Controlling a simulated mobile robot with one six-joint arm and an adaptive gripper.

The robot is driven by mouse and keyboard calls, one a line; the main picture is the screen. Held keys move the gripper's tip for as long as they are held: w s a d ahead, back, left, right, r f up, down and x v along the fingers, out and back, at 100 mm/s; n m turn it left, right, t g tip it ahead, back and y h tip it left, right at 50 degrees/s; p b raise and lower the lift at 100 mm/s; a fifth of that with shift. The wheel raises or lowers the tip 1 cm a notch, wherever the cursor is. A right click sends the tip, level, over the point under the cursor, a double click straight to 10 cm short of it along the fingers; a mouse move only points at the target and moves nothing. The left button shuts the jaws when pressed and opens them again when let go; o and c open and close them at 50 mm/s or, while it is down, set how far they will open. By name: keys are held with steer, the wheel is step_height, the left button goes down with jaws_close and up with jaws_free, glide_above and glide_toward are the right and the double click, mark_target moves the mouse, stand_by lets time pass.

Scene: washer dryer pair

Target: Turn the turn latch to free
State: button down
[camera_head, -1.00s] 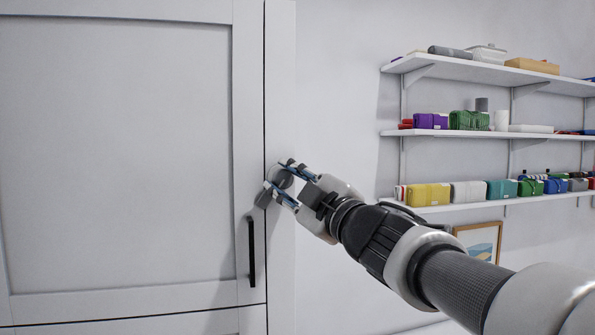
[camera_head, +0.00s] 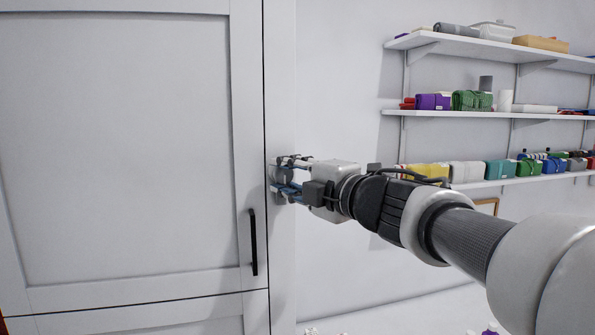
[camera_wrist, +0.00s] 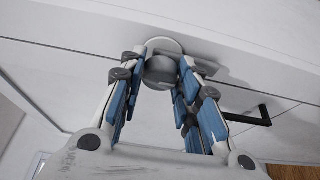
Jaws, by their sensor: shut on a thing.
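The turn latch is a grey round knob (camera_wrist: 160,68) with a flat bar, mounted at the edge of a white cabinet door (camera_head: 120,140). In the wrist view the knob lies between the fingers of my gripper (camera_wrist: 160,75), and the bar shows to the right past the right finger. My gripper (camera_head: 281,178) is shut on the latch, with its blue-padded fingers on either side. In the head view the fingers mostly hide the latch.
A black door handle (camera_head: 253,242) is just below the gripper; it also shows in the wrist view (camera_wrist: 250,118). White wall shelves (camera_head: 480,114) with folded cloths and boxes are at the right. The wall between is bare.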

stand_by(0.4)
steer(key=c, duration=1.2)
jaws_free()
steer(key=v, duration=1.2)
steer(key=shift+r, duration=0.1)
